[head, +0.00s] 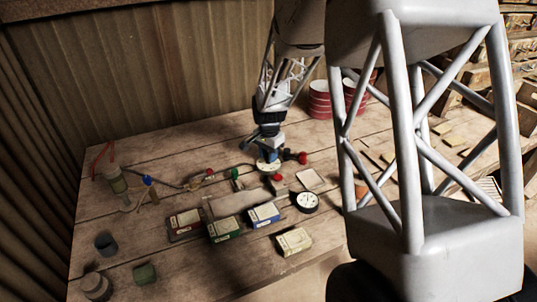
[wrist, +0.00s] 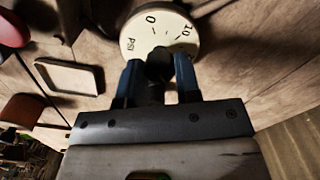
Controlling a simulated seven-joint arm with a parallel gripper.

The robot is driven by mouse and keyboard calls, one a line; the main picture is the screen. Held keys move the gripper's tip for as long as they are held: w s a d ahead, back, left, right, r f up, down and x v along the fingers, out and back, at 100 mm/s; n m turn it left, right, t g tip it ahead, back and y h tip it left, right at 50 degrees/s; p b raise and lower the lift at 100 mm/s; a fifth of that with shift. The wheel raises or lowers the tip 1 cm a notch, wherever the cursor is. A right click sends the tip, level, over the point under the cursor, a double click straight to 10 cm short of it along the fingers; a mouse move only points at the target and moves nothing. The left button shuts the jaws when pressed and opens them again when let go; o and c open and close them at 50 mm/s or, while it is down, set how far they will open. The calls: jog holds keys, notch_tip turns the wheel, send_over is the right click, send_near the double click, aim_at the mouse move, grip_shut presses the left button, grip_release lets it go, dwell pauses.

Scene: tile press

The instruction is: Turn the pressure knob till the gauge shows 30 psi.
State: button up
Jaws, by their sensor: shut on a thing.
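The pressure gauge (wrist: 134,37) has a cream round face, marked PSI, with 0 and 10 in sight in the wrist view. In the head view its pale face (head: 266,168) shows just below my gripper (head: 269,157). The dark pressure knob (wrist: 160,64) stands in front of the gauge face, between the two blue fingers of my gripper (wrist: 158,78), which are shut on it. The knob and fingers cover the lower part of the dial. I cannot make out the needle or its reading.
A second white-faced dial (head: 307,201) lies to the right. Red (head: 185,222), green (head: 224,229) and blue (head: 263,214) boxes stand in front, with a cream box (head: 294,241). A red knob (head: 302,157) is close right of my gripper. Hoses run left.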

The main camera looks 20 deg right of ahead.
jog(key=shift+m, duration=1.1)
jog(key=o, duration=0.9)
jog(key=shift+r, duration=0.15)
jog(key=shift+r, duration=3.8)
